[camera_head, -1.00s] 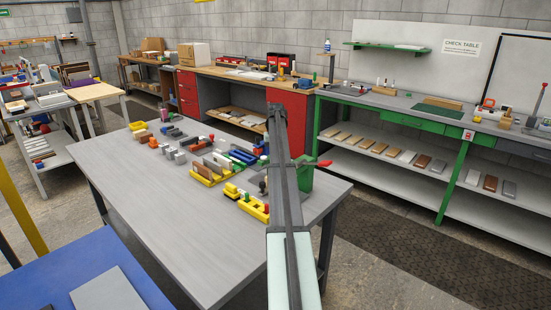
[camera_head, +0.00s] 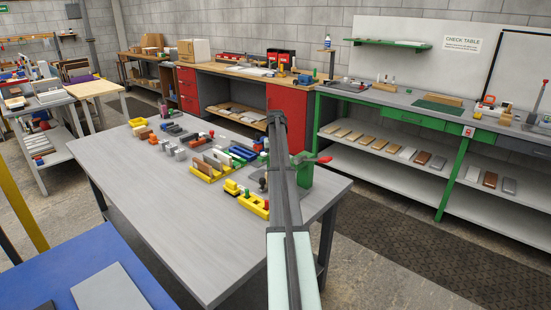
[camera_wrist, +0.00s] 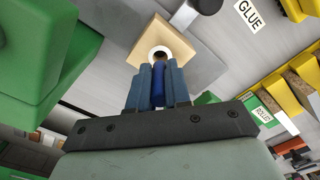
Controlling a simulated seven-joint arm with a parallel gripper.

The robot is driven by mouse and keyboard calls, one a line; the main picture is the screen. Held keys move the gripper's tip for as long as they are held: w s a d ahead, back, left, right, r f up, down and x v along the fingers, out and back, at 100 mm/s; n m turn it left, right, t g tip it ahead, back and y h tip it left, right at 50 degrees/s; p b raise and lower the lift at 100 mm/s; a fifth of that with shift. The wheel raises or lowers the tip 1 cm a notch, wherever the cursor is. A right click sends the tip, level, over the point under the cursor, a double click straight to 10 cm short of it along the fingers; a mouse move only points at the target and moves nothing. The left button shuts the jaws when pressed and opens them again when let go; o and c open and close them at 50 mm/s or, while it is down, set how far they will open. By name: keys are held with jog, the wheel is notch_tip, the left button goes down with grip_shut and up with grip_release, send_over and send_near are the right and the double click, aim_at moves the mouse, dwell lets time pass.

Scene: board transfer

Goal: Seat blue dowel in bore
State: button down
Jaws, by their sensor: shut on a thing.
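In the wrist view, my gripper (camera_wrist: 158,68) is shut on a dark blue dowel (camera_wrist: 157,88), held between its slate-blue fingers. A tan block (camera_wrist: 179,45) with a pale-rimmed round bore (camera_wrist: 160,51) lies just beyond the fingertips. The dowel points toward the bore and overlaps its lower edge in this view. The fingers hide the dowel's tip, so I cannot tell whether it is inside the bore. In the head view, my arm hides the gripper, the dowel and the block.
A large green part (camera_wrist: 40,60) stands close on the left in the wrist view. Yellow racks (camera_wrist: 285,92) and a GLUE label are on the right. In the head view, the grey table (camera_head: 165,215) carries several small parts along its back; its front is clear.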

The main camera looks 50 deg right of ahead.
jog(key=shift+f, duration=0.65)
jog(key=shift+f, duration=0.8)
dwell(1.6)
jog(key=shift+r, duration=0.45)
jog(key=shift+f, duration=0.6)
dwell(1.4)
jog(key=c, duration=1)
grip_release()
notch_tip(320, 180, up, 14)
jog(key=shift+a, duration=0.1)
